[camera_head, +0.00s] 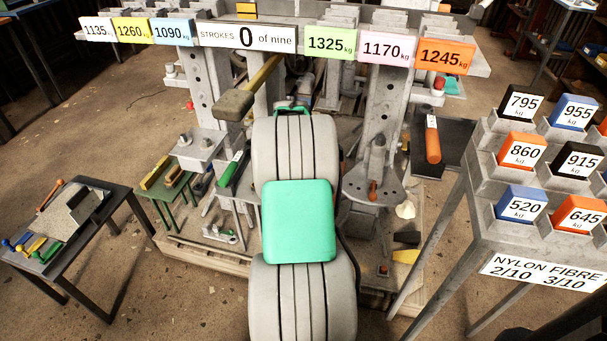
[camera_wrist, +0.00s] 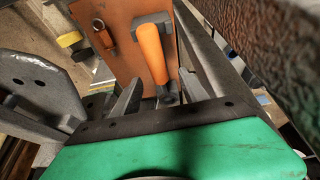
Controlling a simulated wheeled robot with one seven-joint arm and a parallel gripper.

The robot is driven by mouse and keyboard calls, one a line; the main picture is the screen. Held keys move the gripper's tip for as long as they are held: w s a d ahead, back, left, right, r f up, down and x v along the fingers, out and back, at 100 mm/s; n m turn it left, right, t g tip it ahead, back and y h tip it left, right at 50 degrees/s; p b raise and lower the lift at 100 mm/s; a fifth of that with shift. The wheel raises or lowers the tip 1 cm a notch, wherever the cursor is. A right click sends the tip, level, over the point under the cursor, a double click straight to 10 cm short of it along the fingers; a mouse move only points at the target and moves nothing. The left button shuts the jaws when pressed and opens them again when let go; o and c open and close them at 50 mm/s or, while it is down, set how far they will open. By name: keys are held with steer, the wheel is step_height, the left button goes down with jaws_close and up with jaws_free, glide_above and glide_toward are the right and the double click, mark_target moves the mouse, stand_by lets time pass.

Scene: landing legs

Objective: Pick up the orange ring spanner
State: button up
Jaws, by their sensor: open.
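An orange-handled tool with dark grey ends, which looks like the ring spanner (camera_wrist: 152,54), lies against a brown board in the wrist view. Its lower end looks rounded. An orange handle (camera_head: 432,144) on a dark panel right of the press in the head view may be the same tool. My gripper (camera_wrist: 160,93) is open, its two grey fingers apart. The tool's lower end appears between the fingertips, seemingly beyond them; I see no contact and cannot tell the gap. In the head view my arm hides most of the gripper.
A small copper-coloured shackle-like piece (camera_wrist: 103,34) is beside the tool on the board. A grey plate with holes (camera_wrist: 38,88) stands close on the left. A rack of weights (camera_head: 540,165) stands at right, a side table (camera_head: 95,235) at left.

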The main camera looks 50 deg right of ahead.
steer(key=x, duration=0.4)
steer(key=shift+s+a+f+b, duration=0.1)
steer(key=shift+s+f+b, duration=0.1)
steer(key=shift+b, duration=0.15)
steer(key=shift+r, duration=0.1)
jaws_close()
stand_by(0.8)
